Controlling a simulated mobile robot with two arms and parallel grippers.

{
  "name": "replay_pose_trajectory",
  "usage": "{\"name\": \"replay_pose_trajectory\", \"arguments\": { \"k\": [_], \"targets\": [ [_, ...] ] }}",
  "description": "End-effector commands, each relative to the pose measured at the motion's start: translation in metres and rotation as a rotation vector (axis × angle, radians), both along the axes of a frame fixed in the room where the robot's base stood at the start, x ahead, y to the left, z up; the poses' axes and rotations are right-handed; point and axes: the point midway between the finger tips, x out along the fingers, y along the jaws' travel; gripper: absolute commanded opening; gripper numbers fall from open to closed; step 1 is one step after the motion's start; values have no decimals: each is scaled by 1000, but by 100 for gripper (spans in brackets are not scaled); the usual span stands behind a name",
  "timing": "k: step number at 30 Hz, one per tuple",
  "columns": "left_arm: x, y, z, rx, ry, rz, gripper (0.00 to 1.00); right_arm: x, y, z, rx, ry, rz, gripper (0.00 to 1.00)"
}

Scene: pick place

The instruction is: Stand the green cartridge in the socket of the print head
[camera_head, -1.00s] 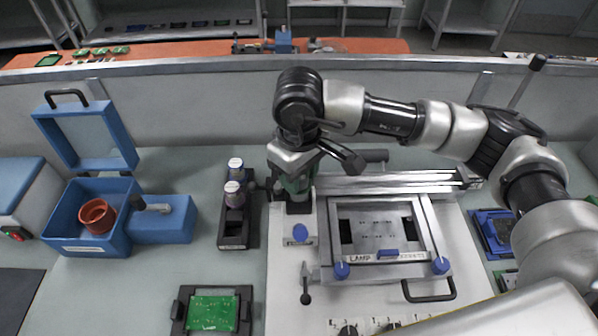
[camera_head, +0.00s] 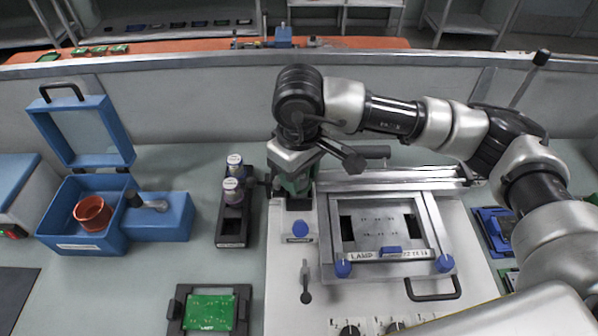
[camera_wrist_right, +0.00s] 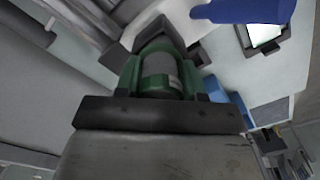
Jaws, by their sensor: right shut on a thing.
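My right gripper (camera_head: 293,178) is shut on the green cartridge (camera_head: 303,186), above the back left corner of the white printing machine. The cartridge is mostly covered by the gripper in the head view. In the right wrist view the cartridge (camera_wrist_right: 160,70) shows green with a grey band, just beyond the dark gripper edge. The print head (camera_head: 299,202) is a dark block right below the cartridge, above a blue knob. Its socket is hidden, and I cannot tell whether the cartridge is inside it or just over it. My left gripper is not in view.
A black rack (camera_head: 233,230) with two white-capped cartridges (camera_head: 233,187) stands left of the machine. A metal frame (camera_head: 385,235) with blue knobs lies to the right. A blue open box (camera_head: 84,240) holds a red-brown cup. A green board (camera_head: 208,312) lies in front.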

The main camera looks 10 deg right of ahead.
Motion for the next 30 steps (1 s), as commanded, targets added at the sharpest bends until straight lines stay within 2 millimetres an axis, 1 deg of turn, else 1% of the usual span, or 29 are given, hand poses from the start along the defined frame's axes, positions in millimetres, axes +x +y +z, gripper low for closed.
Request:
{"name": "replay_pose_trajectory", "arguments": {
  "k": [2, 13, 14, 19, 25, 28, 29, 30],
  "targets": [
    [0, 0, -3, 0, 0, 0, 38, 0, 0, -1, 1, -1, 0, 2],
    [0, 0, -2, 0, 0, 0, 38, 0, 0, -1, 1, -1, 0, 2],
    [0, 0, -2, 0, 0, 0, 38, 0, 0, -1, 1, -1, 0, 42],
    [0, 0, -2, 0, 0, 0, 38, 0, 0, -1, 1, -1, 0, 68],
    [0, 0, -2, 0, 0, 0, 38, 0, 0, -1, 0, 0, 0, 69],
    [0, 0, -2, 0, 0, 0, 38, 0, 0, -2, -1, 1, 0, 53],
    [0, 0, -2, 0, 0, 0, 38, 0, 0, -2, -1, 1, 0, 50],
    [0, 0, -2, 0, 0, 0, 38, 0, 0, -2, -1, 1, 0, 50]
  ]
}}
